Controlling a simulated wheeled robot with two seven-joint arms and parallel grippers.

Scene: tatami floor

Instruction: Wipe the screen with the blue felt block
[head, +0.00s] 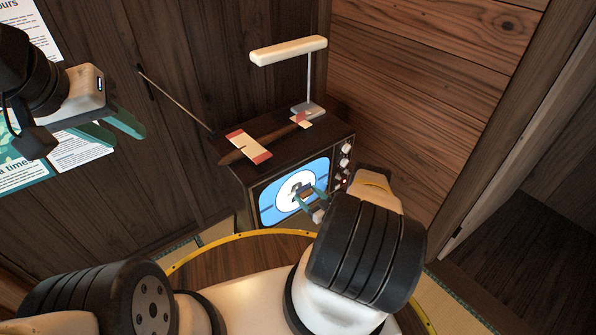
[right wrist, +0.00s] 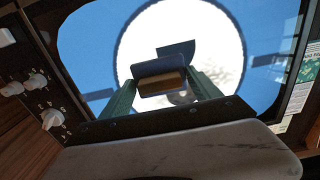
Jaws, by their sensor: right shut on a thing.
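An old television has a lit screen (head: 272,207) with a white disc on blue; the screen (right wrist: 85,40) fills much of the right wrist view. My right gripper (head: 311,198) is in front of the screen. Its green fingers are shut on a block (right wrist: 162,82) with a brown body and a blue felt face turned towards the screen. I cannot tell whether the felt touches the glass. A greyish smudged patch shows on the white disc, right of the block in the wrist view. My left gripper (head: 118,130) is open and empty, raised at the left.
A red-and-cream piece (head: 248,146) and a brown stick-like thing lie on the television top, beside a cream lamp (head: 289,50). A thin antenna rod (head: 175,101) leans out left. Knobs (right wrist: 37,83) line the screen's side. Wooden walls stand close behind and right.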

